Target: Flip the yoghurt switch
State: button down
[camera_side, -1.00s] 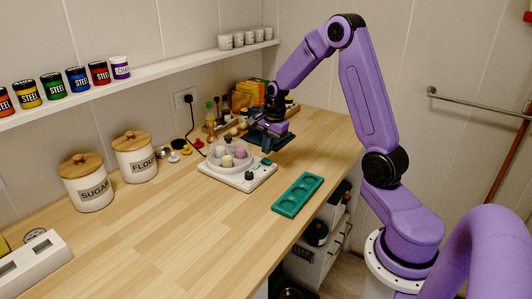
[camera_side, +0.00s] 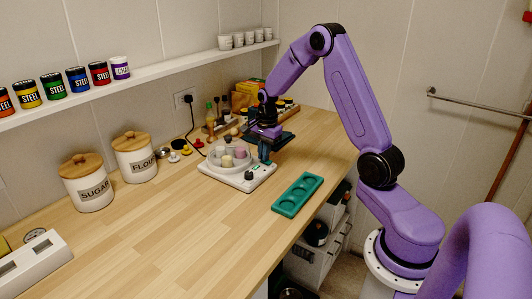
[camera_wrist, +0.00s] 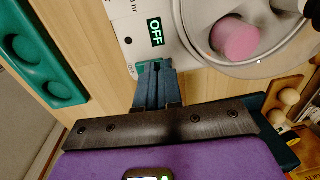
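The yoghurt maker (camera_side: 236,177) is a white base on the counter, with a round clear-lidded bowl holding small jars. Its panel has a dark knob (camera_side: 249,175) and, in the wrist view, a small display reading OFF (camera_wrist: 156,32). A small green switch (camera_wrist: 147,63) shows just below that display, partly hidden by my fingertips. My gripper (camera_side: 264,159) points down at this right-hand end of the base. In the wrist view my blue fingers (camera_wrist: 157,66) are together and empty, with their tips at the switch. I cannot tell whether they press it.
A green tray with round recesses (camera_side: 297,194) lies to the right, near the counter edge. Sugar (camera_side: 87,183) and flour (camera_side: 134,157) canisters stand to the left. Bottles and boxes crowd the back corner.

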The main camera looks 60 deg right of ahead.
jog(key=shift+f+g, duration=0.55)
jog(key=shift+g, duration=0.35)
jog(key=shift+s, duration=0.15)
jog(key=shift+s+d, duration=0.15)
jog(key=shift+s, duration=0.65)
jog(key=shift+w+r, duration=0.1)
jog(key=shift+r, duration=0.4)
notch_tip(320, 180, up, 14)
jog(key=w, duration=0.1)
jog(key=shift+w, duration=0.3)
